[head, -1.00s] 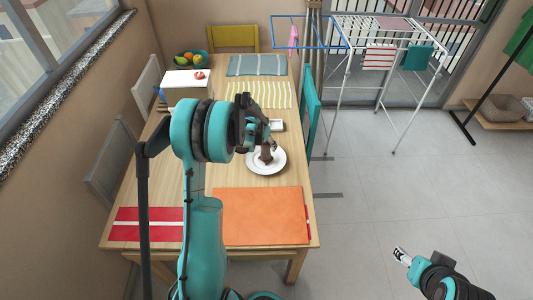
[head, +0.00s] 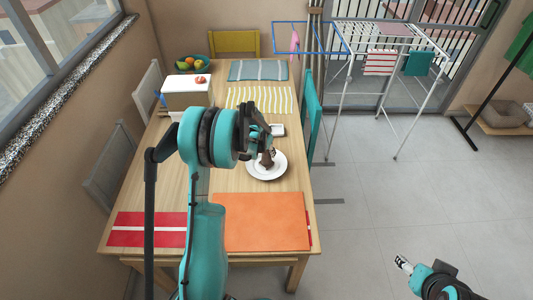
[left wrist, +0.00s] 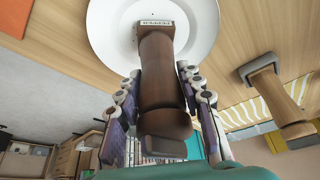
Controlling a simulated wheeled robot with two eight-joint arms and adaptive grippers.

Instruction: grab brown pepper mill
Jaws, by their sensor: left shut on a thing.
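The brown pepper mill (left wrist: 162,85) is between the two fingers of my left gripper (left wrist: 160,104) in the left wrist view. The fingers are shut on its sides. One end of the mill is over the white plate (left wrist: 105,30); I cannot tell whether it touches the plate. In the head view the mill (head: 267,158) shows small and dark above the plate (head: 278,172), just below my left gripper (head: 264,144). My right gripper (head: 403,264) is away over the floor at lower right, too small to tell its opening.
A second, lighter brown mill-like thing (left wrist: 277,97) stands beside the plate.

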